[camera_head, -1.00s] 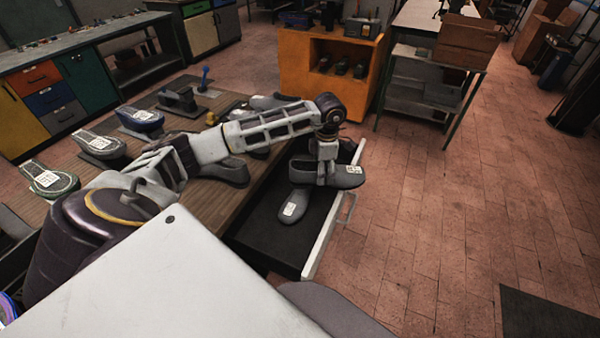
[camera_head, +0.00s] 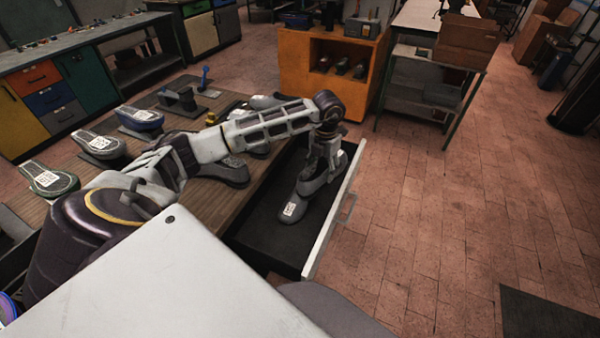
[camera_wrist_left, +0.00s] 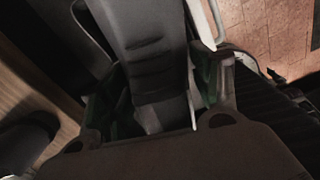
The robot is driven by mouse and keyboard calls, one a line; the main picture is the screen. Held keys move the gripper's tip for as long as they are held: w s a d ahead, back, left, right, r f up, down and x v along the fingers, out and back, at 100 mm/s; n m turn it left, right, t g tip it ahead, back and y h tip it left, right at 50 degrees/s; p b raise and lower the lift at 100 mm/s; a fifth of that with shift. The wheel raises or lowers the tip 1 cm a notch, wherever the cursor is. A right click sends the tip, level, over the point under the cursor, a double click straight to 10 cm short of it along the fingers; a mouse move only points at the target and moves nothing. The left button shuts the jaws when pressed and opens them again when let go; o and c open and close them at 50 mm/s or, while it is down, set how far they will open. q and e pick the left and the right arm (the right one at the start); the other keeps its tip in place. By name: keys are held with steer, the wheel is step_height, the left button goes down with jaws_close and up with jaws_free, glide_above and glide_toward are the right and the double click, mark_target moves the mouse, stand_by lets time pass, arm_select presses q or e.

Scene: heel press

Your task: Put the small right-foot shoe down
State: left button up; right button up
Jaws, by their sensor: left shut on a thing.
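My left gripper (camera_head: 321,168) is shut on a grey shoe (camera_head: 311,186) over the open drawer (camera_head: 258,236). In the left wrist view, the grey shoe (camera_wrist_left: 150,48) lies between the two fingers (camera_wrist_left: 165,100). Whether it touches the drawer floor is unclear. The labels are too small to read. My right gripper is out of view.
The drawer's white front (camera_head: 330,228) stands to the right of the held shoe. Shoes on stands, with green (camera_head: 50,181) and blue (camera_head: 140,117) trim among them, line the wooden bench at left. An orange cabinet (camera_head: 296,75) stands behind. The drawer's near part is bare.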

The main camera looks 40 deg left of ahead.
mark_target(322, 173)
arm_select(q)
steer(key=shift+r+n, duration=0.1)
steer(key=shift+n, duration=1.1)
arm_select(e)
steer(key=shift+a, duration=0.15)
arm_select(q)
steer(key=shift+f, duration=0.6)
step_height(322, 173, down, 4)
steer(key=shift+f+p, duration=0.1)
steer(key=shift+p, duration=0.2)
step_height(322, 173, down, 5)
steer(key=shift+r, duration=0.15)
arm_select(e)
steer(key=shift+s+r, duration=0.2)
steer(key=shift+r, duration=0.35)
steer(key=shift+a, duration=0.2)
